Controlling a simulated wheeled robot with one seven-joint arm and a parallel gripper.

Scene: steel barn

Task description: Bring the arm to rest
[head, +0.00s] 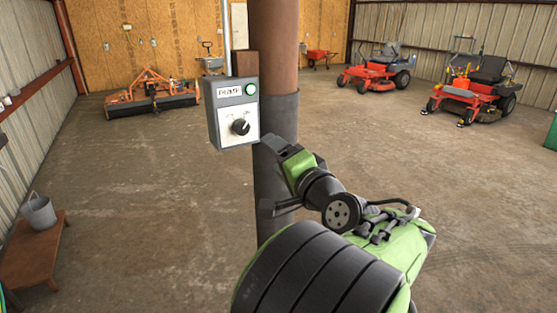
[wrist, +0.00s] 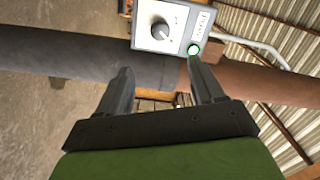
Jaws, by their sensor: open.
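My gripper (head: 272,146) is at the end of my green and black arm, just below and right of a grey control box in the head view. In the wrist view my gripper (wrist: 160,88) has its two fingers spread apart with nothing between them. The control box (head: 213,118) is fixed to a brown and dark grey post (head: 273,45). It has a black knob (head: 240,127), a green button (head: 250,89) and a small label. The box also shows at the top of the wrist view (wrist: 146,42). I cannot tell whether a fingertip touches the box or post.
Two red mowers (head: 375,75) stand at the back right. An orange implement (head: 150,95) stands at the back left. A bucket (head: 38,213) sits on a low wooden bench (head: 30,252) at the left. The concrete floor between them is clear.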

